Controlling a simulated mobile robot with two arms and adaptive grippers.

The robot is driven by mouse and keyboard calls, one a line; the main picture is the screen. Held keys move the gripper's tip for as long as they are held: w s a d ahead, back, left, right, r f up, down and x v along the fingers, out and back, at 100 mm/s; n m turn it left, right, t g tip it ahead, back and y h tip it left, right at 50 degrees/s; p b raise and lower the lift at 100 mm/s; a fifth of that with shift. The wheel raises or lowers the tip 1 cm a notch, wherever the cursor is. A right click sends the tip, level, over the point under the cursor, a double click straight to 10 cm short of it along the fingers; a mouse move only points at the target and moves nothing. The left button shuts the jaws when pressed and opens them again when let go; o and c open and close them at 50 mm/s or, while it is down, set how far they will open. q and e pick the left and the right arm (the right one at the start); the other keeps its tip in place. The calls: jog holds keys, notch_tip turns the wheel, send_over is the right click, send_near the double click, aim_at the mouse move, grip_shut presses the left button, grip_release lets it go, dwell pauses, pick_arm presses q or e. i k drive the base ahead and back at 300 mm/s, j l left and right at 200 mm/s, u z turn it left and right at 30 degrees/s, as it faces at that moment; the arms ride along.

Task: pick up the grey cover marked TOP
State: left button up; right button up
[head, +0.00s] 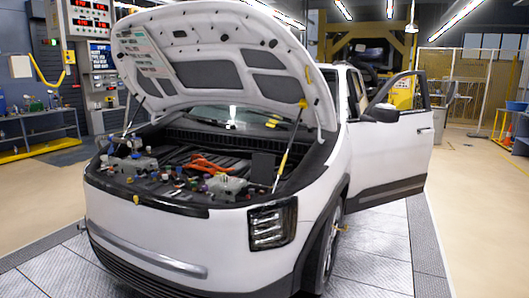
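A white car (190,245) faces me with its hood (220,60) propped open. Its engine bay (180,165) holds many small parts, orange cables (207,164) and a light grey part (228,186). A dark grey flat panel (263,165) stands at the right of the bay. I cannot read a TOP mark on anything, so I cannot tell which part is the grey cover. Neither of my grippers is in view.
The car's door (400,140) on the right stands open. A workbench (38,128) with small items and grey cabinets are at the left. A yellow structure (365,35) stands behind the car. The floor (475,215) at the right is clear.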

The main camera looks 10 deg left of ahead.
aim_at(179, 194)
jog(key=i+j, duration=0.95)
jog(key=j, duration=0.3)
